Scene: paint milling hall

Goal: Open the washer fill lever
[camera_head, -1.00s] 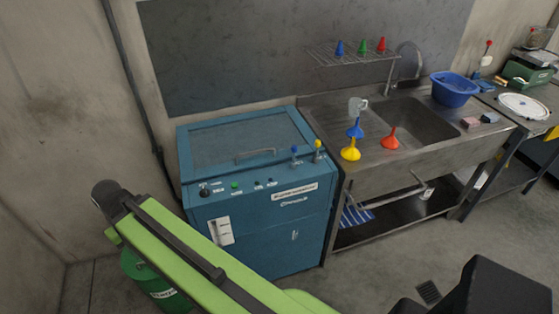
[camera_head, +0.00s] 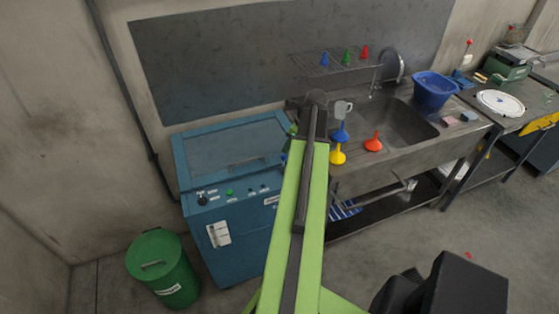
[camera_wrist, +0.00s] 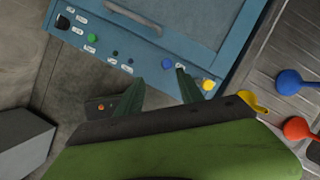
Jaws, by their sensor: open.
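The washer is a blue cabinet (camera_head: 225,235) with a hinged lid and a front control panel. In the wrist view its panel (camera_wrist: 120,45) carries a blue-knobbed lever (camera_wrist: 167,64) and a yellow-knobbed lever (camera_wrist: 208,85); I cannot read which one is marked fill. My gripper (camera_wrist: 160,77) is open and empty. Its dark green fingers point at the panel, with the blue knob just beyond and between the tips in the picture. The yellow knob is right of the right finger. I cannot tell contact. In the head view my arm hides most of the levers.
A green bin (camera_head: 162,270) stands on the floor at left.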

